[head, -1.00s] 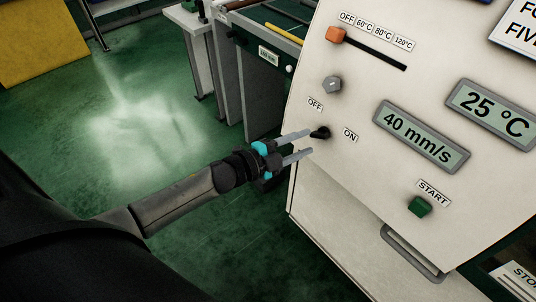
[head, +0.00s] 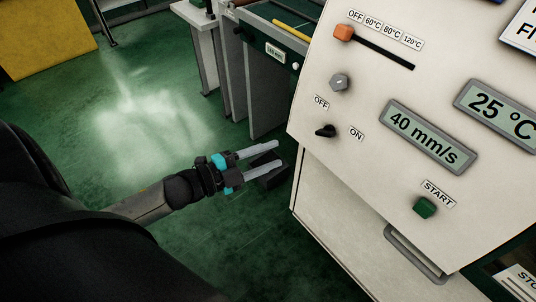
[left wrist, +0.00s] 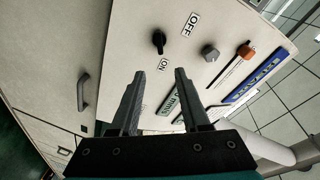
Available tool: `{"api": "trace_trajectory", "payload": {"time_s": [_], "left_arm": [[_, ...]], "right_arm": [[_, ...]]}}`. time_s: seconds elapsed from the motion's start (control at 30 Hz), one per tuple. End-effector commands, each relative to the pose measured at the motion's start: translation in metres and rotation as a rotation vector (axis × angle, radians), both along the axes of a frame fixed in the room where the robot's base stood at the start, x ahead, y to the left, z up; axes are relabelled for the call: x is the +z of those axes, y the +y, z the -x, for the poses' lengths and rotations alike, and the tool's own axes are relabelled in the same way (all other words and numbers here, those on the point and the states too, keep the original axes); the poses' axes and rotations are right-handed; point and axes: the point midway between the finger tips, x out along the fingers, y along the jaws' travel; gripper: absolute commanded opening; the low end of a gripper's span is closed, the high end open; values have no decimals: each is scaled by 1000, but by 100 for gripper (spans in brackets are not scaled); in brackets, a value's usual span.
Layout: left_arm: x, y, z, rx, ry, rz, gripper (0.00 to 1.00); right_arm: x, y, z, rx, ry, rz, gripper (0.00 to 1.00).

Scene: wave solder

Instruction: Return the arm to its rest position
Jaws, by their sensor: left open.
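My left gripper (head: 262,157) is in the head view, left of the machine's control panel (head: 375,180). Its two grey fingers are apart with nothing between them, and they are clear of the panel. The black OFF/ON switch (head: 325,131) on the panel is beyond the fingertips, up and to the right. In the left wrist view the open fingers (left wrist: 158,75) point at the panel, and the black switch (left wrist: 158,40) shows beyond them. My right gripper is not in view.
The panel also carries an orange slider (head: 344,32), a grey knob (head: 339,82), a 40 mm/s display (head: 428,136), a 25 °C display (head: 500,113) and a green START button (head: 424,207). A handle (head: 413,252) sits below. A conveyor frame (head: 265,85) stands behind. Green floor (head: 150,130) is open at left.

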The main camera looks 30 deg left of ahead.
Motion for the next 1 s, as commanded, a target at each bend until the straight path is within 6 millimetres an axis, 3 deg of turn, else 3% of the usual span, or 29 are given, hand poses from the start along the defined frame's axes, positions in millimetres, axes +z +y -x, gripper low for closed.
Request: {"api": "trace_trajectory", "payload": {"time_s": [0.4, 0.53, 0.67, 0.77, 0.87, 1.0], "left_arm": [[-1, 0, 0, 0, 1, -1, 46], [-21, 8, -1, 44, 42, 14, 46], [-86, 31, 4, 179, 180, 62, 46], [-158, 51, 20, 325, 338, 116, 46], [-229, 62, 47, 464, 505, 165, 46], [-322, 62, 103, 641, 744, 228, 46]], "right_arm": [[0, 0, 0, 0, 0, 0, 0], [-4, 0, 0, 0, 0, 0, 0], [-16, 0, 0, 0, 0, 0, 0], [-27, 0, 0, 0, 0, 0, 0], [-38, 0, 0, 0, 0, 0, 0], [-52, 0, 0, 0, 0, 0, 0]]}}
